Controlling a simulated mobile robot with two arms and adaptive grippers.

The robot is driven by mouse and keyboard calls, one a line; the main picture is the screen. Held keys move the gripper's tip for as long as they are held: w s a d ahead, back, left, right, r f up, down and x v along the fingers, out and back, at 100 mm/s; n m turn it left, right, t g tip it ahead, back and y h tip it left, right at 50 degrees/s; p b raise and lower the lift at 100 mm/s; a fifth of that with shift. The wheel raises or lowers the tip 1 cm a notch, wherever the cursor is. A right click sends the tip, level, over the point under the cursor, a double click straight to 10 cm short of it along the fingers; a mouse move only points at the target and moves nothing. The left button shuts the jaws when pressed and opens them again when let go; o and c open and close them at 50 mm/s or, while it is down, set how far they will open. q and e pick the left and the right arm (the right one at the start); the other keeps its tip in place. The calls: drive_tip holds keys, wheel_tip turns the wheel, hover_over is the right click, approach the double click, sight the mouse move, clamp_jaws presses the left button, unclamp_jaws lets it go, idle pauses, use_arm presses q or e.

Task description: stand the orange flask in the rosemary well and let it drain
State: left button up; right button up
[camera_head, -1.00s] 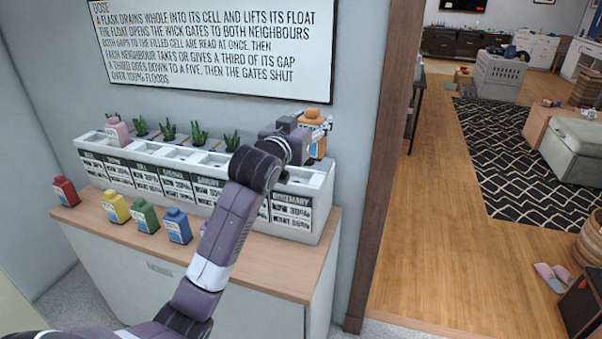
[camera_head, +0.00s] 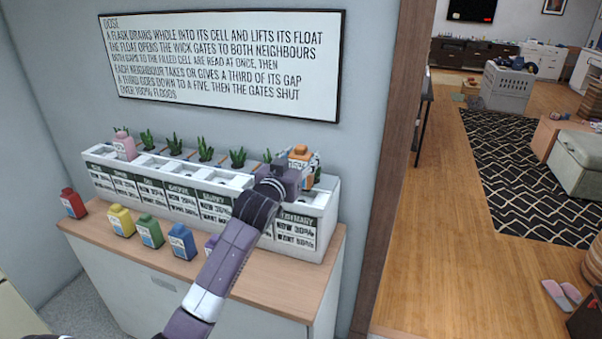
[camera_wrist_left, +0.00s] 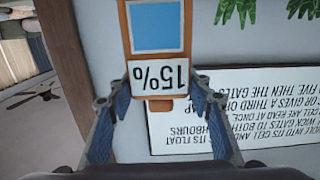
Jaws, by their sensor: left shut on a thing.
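The orange flask (camera_head: 300,152) is upright at the right end of the white planter trough (camera_head: 268,222), over or partly in the rosemary well. The rosemary label (camera_head: 297,228) shows on the trough's front. In the left wrist view the orange flask (camera_wrist_left: 157,60) has a blue panel and a label reading 15%, between the fingers (camera_wrist_left: 154,98). My right gripper is not in view.
A pink flask (camera_head: 124,146) stands in the leftmost well. Red (camera_head: 73,203), yellow (camera_head: 121,221), green (camera_head: 150,231) and blue (camera_head: 181,242) flasks stand on the cabinet top (camera_head: 262,267); a purple one (camera_head: 211,243) is partly behind my arm. Small plants (camera_head: 205,150) line the back.

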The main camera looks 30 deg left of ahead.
use_arm(q)
wheel_tip(320, 180, down, 5)
drive_tip(key=shift+r, duration=0.1)
drive_tip(key=shift+f, duration=0.25)
drive_tip(key=shift+f, duration=0.15)
drive_tip(key=o, duration=1.3)
